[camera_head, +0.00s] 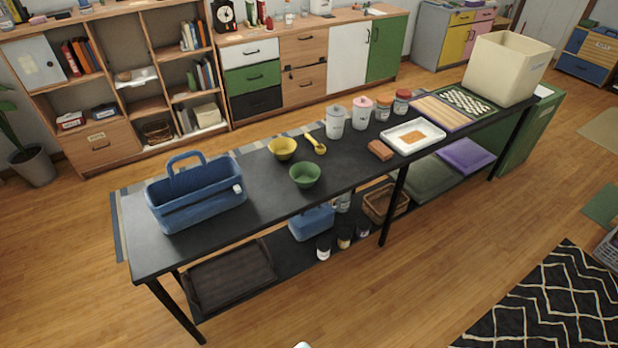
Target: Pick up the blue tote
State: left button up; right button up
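A blue tote (197,200) with a raised handle stands upright on the left end of the long black table (160,258). A second, smaller blue container (311,222) sits on the table's lower shelf, partly hidden by the tabletop. Neither of my grippers can be made out in the head view. Only a small pale tip shows at the bottom edge, and I cannot tell what it is. Nothing touches the tote.
A yellow bowl (283,148), a green bowl (305,175) and a yellow scoop (318,148) lie right of the tote. Canisters, a white tray (440,139) and a cream bin (508,67) stand farther right. Wooden floor is clear in front; a patterned rug (545,305) lies at right.

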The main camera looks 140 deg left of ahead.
aim_at(178, 202)
jog(key=u, duration=5.45)
